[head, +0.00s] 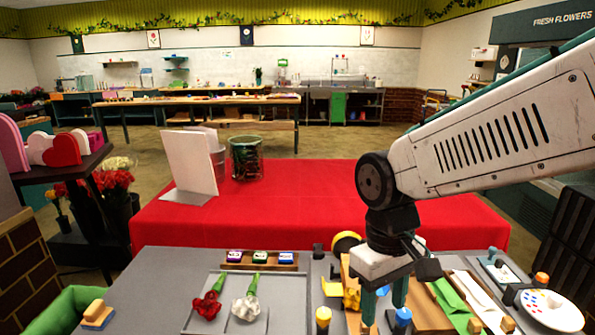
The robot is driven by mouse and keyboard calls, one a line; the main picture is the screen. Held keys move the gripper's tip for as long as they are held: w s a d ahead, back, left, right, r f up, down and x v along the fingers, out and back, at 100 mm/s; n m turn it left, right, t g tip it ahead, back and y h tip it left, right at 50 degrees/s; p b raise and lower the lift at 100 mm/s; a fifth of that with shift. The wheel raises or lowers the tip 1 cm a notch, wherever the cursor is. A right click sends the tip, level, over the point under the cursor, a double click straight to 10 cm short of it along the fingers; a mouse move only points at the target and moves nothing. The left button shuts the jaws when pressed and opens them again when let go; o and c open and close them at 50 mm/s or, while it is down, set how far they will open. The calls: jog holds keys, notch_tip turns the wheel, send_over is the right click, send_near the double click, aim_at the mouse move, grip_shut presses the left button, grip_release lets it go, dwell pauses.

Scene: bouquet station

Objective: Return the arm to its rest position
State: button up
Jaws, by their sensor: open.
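My arm reaches in from the right side of the head view and bends down over the grey worktable (150,270). My gripper (384,312) points down at the table's front middle, with its two teal fingers apart. It is low over the tools there, close to a blue-capped item (403,318). I see nothing held between the fingers, though their tips are partly hidden. I cannot tell whether they touch anything.
A red rose (207,304) and a white rose (246,307) lie on a grey tray at the left. A green glass vase (246,158) and a white panel (190,162) stand on the red-covered table (300,195). A paint palette (551,310) lies right.

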jog(key=s+d+r+m+t, duration=0.1)
jog(key=s+d+r+m, duration=0.1)
jog(key=s+d, duration=0.3)
jog(key=s+d+r+m+t, duration=0.1)
jog(key=s+d+r+m, duration=0.2)
jog(key=s+d, duration=0.3)
jog(key=shift+s+d+r+m+t, duration=0.2)
jog(key=shift+s+d+m+t, duration=0.1)
jog(key=shift+d, duration=0.5)
